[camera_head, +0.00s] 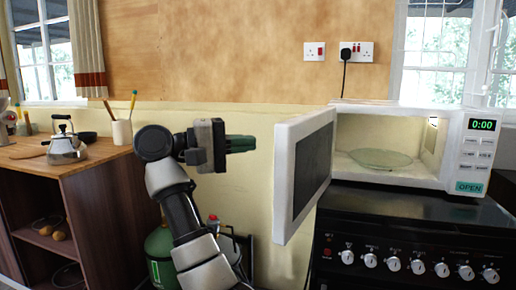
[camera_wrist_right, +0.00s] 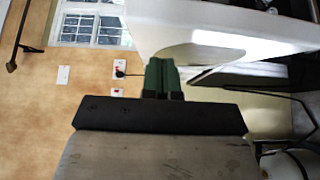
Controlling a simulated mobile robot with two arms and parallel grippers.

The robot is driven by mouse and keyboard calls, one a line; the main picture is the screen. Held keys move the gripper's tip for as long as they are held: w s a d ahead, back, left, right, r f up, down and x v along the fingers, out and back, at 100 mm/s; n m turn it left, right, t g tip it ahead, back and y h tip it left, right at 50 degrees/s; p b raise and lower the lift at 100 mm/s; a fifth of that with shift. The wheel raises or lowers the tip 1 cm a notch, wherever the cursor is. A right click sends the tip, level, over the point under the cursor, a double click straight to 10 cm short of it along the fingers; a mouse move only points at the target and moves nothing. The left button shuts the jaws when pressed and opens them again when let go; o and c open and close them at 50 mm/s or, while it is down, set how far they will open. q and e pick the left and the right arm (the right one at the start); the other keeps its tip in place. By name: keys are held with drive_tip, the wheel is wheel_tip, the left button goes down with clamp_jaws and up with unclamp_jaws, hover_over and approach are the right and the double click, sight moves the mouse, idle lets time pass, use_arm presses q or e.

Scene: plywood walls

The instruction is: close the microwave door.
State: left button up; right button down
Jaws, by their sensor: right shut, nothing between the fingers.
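The white microwave (camera_head: 385,108) stands on the black stove, with its cavity and glass plate (camera_head: 380,158) exposed. Its door (camera_head: 283,185) is open and swung out to the left, its dark window facing right. My right gripper (camera_head: 250,143) is shut and empty, with dark green fingers pointing right. In the head view, it is left of the door, with a small gap between the fingertips and the door's edge. In the right wrist view, the shut fingers (camera_wrist_right: 158,75) lie just below a large white surface, which looks like part of the microwave. My left gripper is out of view.
The black stove (camera_head: 420,210) has a row of knobs on its front. A wooden counter (camera_head: 95,160) with a kettle (camera_head: 66,142) and a utensil cup (camera_head: 122,131) is at left. A green gas cylinder (camera_head: 160,245) stands behind my arm. Wall sockets (camera_head: 356,51) are above the microwave.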

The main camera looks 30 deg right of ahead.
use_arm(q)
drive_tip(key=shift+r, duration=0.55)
use_arm(e)
drive_tip(key=shift+s+d, duration=0.35)
drive_tip(key=shift+s, duration=0.4)
drive_tip(key=shift+s+d, duration=0.35)
drive_tip(key=shift+s, duration=0.4)
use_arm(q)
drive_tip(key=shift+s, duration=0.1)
